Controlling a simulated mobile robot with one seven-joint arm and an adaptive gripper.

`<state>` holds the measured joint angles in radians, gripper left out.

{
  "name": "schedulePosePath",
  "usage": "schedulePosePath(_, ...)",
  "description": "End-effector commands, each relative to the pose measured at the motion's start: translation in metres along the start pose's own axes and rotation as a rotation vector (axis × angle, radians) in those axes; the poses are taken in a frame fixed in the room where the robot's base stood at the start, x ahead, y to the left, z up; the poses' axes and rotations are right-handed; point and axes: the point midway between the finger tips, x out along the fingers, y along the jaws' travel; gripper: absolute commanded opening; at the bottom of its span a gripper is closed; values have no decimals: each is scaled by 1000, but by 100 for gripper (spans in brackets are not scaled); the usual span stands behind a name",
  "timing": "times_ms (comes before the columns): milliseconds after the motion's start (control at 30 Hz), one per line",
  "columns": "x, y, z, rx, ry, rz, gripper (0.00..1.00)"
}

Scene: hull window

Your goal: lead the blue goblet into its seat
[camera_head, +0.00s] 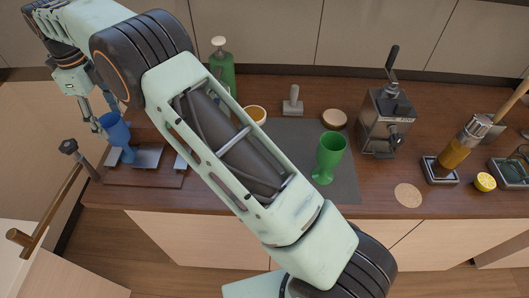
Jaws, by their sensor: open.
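The blue goblet (116,132) stands at the far left of the counter, leaning a little, with its bowl up and its foot at the low wooden board (118,178). Pale metal plates (147,158) lie on that board, beside the goblet's foot. I cannot tell whether the foot is in a seat there. My gripper (101,112) is open and points down at the goblet's bowl from above. One finger overlaps the rim in the picture; I cannot tell if it touches.
A green goblet (329,154) stands on a dark mat (345,187). A green bottle (222,68), a hand grinder (385,120), a round coaster (408,195) and a lemon (485,182) are on the counter. A dark knob (69,147) on a post stands left of the board. My arm hides the counter's middle.

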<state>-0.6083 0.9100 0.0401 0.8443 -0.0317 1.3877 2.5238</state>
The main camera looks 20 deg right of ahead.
Motion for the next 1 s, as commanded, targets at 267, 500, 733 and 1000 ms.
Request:
schedulePosePath(267, -4, 0, 0, 0, 0, 0, 58)
schedulePosePath(500, -12, 0, 0, 0, -1, 0, 58)
schedulePosePath(733, -19, 0, 0, 0, 0, 1, 58)
schedulePosePath(1000, -27, 0, 0, 0, -1, -1, 58)
